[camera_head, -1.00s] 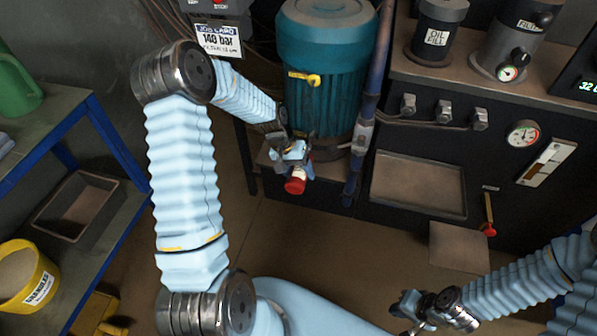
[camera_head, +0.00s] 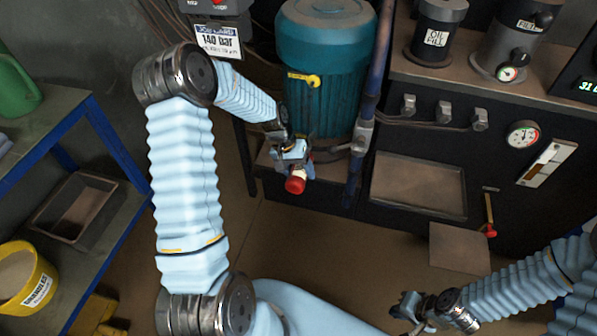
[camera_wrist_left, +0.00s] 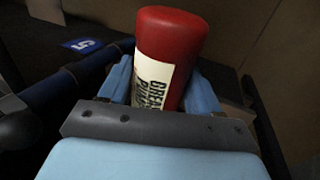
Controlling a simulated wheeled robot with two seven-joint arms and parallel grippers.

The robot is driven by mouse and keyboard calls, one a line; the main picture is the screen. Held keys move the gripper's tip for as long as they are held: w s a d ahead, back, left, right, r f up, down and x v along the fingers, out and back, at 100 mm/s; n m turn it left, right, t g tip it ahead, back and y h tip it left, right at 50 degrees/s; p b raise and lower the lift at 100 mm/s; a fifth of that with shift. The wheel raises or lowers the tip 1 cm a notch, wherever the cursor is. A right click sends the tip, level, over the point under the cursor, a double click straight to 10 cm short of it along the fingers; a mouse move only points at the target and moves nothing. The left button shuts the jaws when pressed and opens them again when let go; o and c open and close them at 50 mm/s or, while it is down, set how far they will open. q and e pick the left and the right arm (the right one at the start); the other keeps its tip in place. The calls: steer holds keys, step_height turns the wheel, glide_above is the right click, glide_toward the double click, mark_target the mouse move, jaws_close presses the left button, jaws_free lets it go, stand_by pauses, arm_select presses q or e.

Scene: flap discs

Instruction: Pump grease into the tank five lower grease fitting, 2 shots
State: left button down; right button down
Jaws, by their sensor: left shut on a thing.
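My left gripper (camera_head: 291,160) is shut on the grease pump, in front of the foot of the teal tank (camera_head: 326,85). The pump's red end (camera_head: 295,185) sticks out toward the camera in the head view. In the left wrist view the red grease pump (camera_wrist_left: 172,45) stands between the blue fingers, its white label partly covered. A blue tag with a 5 (camera_wrist_left: 84,44) is on the dark structure to its left. The grease fitting and the pump's nozzle end are hidden. My right gripper (camera_head: 412,306) is low at the right, away from the tank; its jaw opening is unclear.
A dark blue pipe (camera_head: 369,90) runs close to the right of the tank. A black cabinet with a tray (camera_head: 418,208) and gauge (camera_head: 523,134) is at the right. A blue-framed shelf (camera_head: 112,136) stands at the left. The floor between is mostly clear.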

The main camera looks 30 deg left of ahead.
arm_select(q)
steer(key=shift+w+a, duration=0.2)
steer(key=shift+w, duration=0.65)
steer(key=shift+s+d+r, duration=0.1)
steer(key=shift+s, duration=0.3)
steer(key=shift+s+d, duration=0.1)
steer(key=shift+s, duration=0.3)
steer(key=shift+w+a+b, duration=0.2)
steer(key=shift+w+b, duration=0.15)
steer(key=shift+w, duration=0.45)
steer(key=shift+s, duration=0.1)
steer(key=shift+s+d, duration=0.2)
steer(key=shift+s, duration=0.55)
steer(key=s+d+b, duration=0.1)
steer(key=s+d, duration=0.1)
steer(key=s, duration=0.6)
steer(key=shift+s, duration=0.35)
